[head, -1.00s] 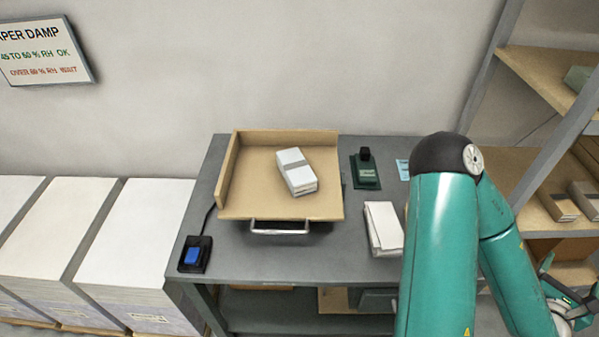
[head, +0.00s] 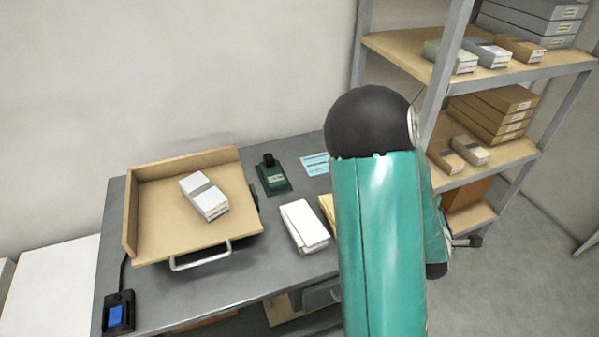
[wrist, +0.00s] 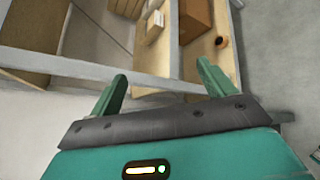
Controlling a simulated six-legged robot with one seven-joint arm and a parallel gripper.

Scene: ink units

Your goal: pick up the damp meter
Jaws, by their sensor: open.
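I cannot identify the damp meter for certain. A dark green device with a black knob (head: 273,176) stands at the back of the grey table, right of the wooden tray. A small round orange-brown object with a dark face (wrist: 221,41) sits on a wooden shelf in the wrist view, beyond my right finger; its kind is unclear. My gripper (wrist: 162,86) is open with nothing between its fingers, facing the shelving. In the head view my arm hides most of it.
The grey table (head: 240,282) carries a wooden tray (head: 150,245) with a banded paper stack (head: 204,195), a white pack (head: 303,226) and a blue-button box (head: 118,313). Shelving (head: 405,58) with boxes stands right. Open floor (head: 520,270) lies before it.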

